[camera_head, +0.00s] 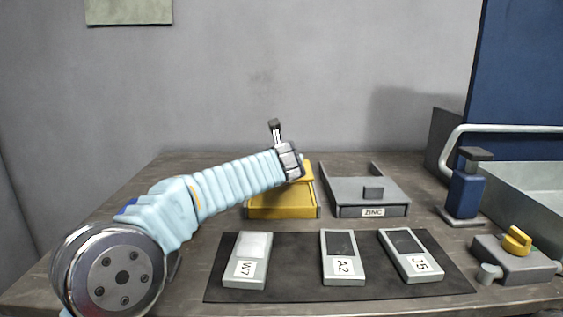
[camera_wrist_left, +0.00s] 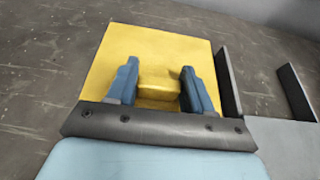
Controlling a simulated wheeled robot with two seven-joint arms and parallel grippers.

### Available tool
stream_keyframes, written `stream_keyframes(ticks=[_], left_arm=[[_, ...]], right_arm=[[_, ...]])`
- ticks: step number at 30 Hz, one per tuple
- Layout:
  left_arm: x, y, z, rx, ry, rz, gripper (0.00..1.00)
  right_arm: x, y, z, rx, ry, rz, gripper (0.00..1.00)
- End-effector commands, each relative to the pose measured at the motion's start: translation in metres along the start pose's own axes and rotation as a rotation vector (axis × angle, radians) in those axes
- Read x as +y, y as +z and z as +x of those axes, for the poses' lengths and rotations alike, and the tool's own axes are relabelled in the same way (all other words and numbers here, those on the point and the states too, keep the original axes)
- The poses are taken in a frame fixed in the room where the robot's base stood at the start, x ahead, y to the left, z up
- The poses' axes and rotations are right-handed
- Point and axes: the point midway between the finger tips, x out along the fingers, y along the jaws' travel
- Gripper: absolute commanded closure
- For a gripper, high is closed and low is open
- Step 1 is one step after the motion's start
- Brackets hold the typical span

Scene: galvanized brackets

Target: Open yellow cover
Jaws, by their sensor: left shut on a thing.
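The yellow cover (camera_head: 309,171) is on a yellow box (camera_head: 282,212) at the back middle of the table, left of the grey box. My left arm hides part of it. In the left wrist view the yellow cover (camera_wrist_left: 180,45) fills the middle, with a small yellow block-shaped handle (camera_wrist_left: 159,85) on it. My left gripper (camera_head: 292,162) is over the cover. In the wrist view the left gripper's blue fingers (camera_wrist_left: 159,82) stand on both sides of the handle and are shut on it. Whether the cover is lifted cannot be told. My right gripper is out of view.
A grey box (camera_head: 345,190) labelled ZINC stands right of the yellow box. A dark mat (camera_head: 300,292) in front holds pieces marked W7 (camera_head: 247,262), A2 (camera_head: 342,258) and J5 (camera_head: 410,256). A blue stand (camera_head: 465,190) and a yellow-knobbed grey device (camera_head: 515,262) are at right.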

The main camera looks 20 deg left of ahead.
Motion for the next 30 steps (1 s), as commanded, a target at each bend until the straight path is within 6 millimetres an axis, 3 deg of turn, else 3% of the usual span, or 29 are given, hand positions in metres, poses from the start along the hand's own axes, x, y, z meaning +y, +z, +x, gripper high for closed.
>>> stream_keyframes(ticks=[5,6,9,20,23,30], left_arm=[[0.000,0.001,-0.001,-0.003,-0.001,0.000,1.00],[0.000,0.001,-0.001,-0.003,-0.001,0.000,0.44],[0.000,0.000,-0.001,-0.002,-0.001,0.000,0.29],[0.000,0.000,-0.004,-0.001,-0.001,0.000,0.28],[-0.001,0.000,-0.017,-0.003,-0.002,0.000,0.28],[-0.001,0.000,-0.075,-0.003,-0.004,-0.002,0.28]], right_arm=[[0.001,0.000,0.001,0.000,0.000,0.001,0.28],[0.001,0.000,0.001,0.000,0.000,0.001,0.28],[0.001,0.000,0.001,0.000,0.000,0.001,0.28],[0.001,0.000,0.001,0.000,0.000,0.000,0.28],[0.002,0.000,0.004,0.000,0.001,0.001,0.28],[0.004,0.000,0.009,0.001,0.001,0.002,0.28]])
